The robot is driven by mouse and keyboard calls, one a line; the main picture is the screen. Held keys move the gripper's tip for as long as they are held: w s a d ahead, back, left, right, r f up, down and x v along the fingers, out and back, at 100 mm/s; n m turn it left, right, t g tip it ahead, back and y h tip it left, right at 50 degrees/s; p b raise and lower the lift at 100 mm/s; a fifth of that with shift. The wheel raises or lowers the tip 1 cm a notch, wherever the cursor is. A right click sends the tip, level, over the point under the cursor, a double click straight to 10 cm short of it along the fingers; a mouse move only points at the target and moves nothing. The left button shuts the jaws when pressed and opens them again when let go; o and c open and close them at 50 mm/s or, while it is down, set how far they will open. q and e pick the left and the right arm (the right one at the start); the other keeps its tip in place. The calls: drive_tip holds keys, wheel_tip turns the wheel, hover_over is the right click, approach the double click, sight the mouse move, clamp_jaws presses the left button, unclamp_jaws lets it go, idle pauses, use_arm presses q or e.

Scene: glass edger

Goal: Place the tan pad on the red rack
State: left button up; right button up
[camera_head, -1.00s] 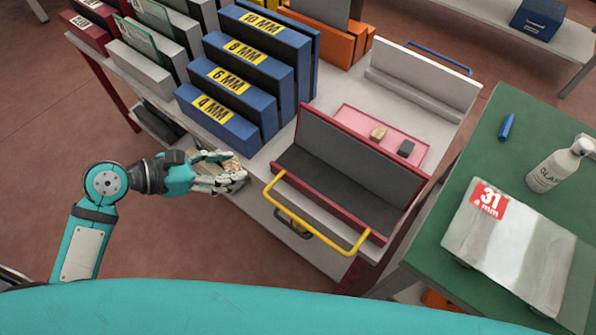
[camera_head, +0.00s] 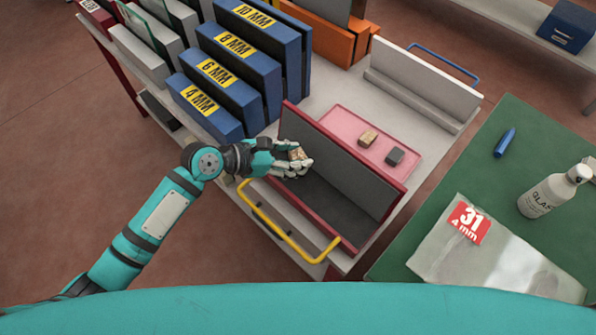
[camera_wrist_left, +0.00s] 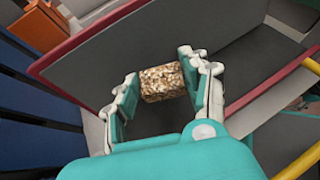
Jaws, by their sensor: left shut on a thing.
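My left gripper (camera_head: 297,162) is shut on the tan pad (camera_head: 296,153), a small speckled tan block. The pad also shows between the fingers in the left wrist view (camera_wrist_left: 161,82). The gripper holds the pad over the left part of the red rack (camera_head: 378,228), which has a red frame, a grey back panel and a dark base. In the left wrist view the rack's grey panel (camera_wrist_left: 100,62) lies just beyond the pad. I cannot tell whether the pad touches the rack. My right gripper is not in view.
Blue labelled racks (camera_head: 207,110) stand at left. A yellow handle (camera_head: 290,236) fronts the red rack. A green table (camera_head: 480,185) with a bottle (camera_head: 553,191) stands at right.

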use_arm(q)
drive_tip(key=shift+f+b, duration=0.45)
drive_tip(key=shift+f, duration=1.95)
drive_tip(key=shift+f, duration=0.1)
drive_tip(key=o, duration=0.7)
drive_tip(key=shift+o, duration=0.2)
drive_tip(key=v, duration=1.2)
drive_tip(key=shift+p, duration=0.35)
